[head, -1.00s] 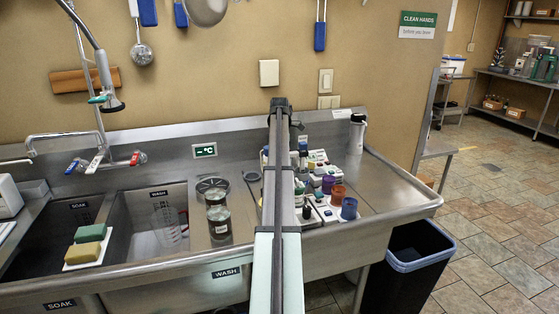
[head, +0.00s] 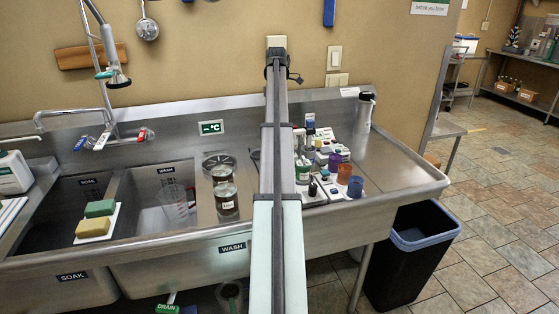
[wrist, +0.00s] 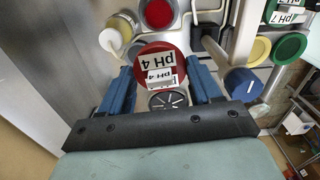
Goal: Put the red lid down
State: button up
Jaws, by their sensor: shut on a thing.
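The red lid (wrist: 153,52), round with a white "pH 4" label on its top, is in the wrist view between the two blue fingers of my gripper (wrist: 163,82). My gripper is shut on it. How far the lid is above the surface below cannot be told. In the head view my own arm hides both the gripper and the lid.
Near the lid are another red round thing (wrist: 158,13), a yellow-rimmed container (wrist: 122,30) and a blue cup (wrist: 242,82). Green (wrist: 291,47) and yellow (wrist: 258,51) discs lie to the right. In the head view, a glass jar (head: 226,199) stands left of my arm; the right drainboard (head: 398,172) is largely clear.

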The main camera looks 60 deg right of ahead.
jog(key=w+a+f+m, duration=0.1)
jog(key=w+a, duration=0.6)
jog(key=a, duration=0.4)
jog(key=w+a+f+m, duration=0.1)
jog(key=w+a+f, duration=0.1)
jog(key=w+a, duration=0.65)
jog(key=w+a+f+m, duration=0.1)
jog(key=w+a, duration=0.4)
jog(key=a, duration=0.7)
jog(key=w+a+f+m, duration=0.1)
jog(key=a+f, duration=0.1)
jog(key=a, duration=1.4)
jog(key=a+f+m, duration=0.1)
jog(key=a+f, duration=0.1)
jog(key=a, duration=1.3)
jog(key=s+d+r+n, duration=0.1)
jog(key=s+d, duration=0.3)
jog(key=d, duration=0.5)
jog(key=s+d+r, duration=0.1)
jog(key=s+d, duration=0.4)
jog(key=d, duration=0.4)
jog(key=s+d+r+n, duration=0.1)
jog(key=s+d, duration=0.3)
jog(key=d, duration=0.4)
jog(key=s+d+r+n, duration=0.2)
jog(key=s+d, duration=1.6)
jog(key=s, duration=0.1)
jog(key=shift+a+f, duration=0.15)
jog(key=shift+f, duration=4.55)
